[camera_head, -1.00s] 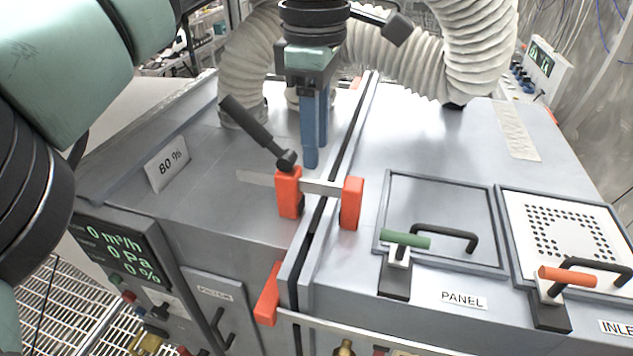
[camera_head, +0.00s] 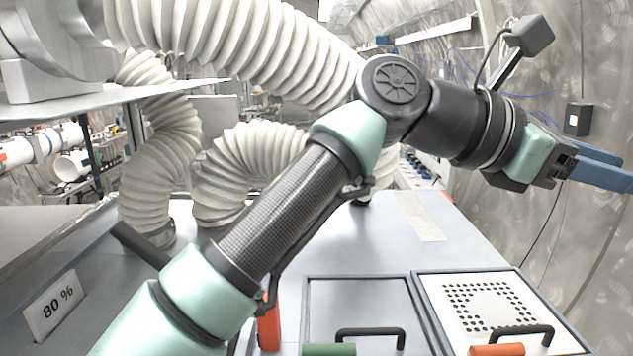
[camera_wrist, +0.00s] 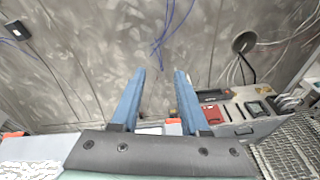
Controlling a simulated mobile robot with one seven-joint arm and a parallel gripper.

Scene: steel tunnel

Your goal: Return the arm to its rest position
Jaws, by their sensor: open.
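My gripper (camera_head: 603,170) has blue fingers and sticks out to the right at the upper right of the head view, raised above the steel cabinet and clear of it. In the wrist view its two blue fingers (camera_wrist: 158,100) stand apart with nothing between them, facing the grey wall. My arm crosses the head view from the lower left up to the elbow and then to the right. It hides the middle of the cabinet top, including most of the clamp there.
Ribbed white hoses (camera_head: 250,160) rise behind my arm. The cabinet top carries a panel lid with a black handle (camera_head: 370,332) and a perforated plate (camera_head: 465,290). A grey wall (camera_head: 590,240) stands at the right. A cart with tools (camera_wrist: 235,115) shows in the wrist view.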

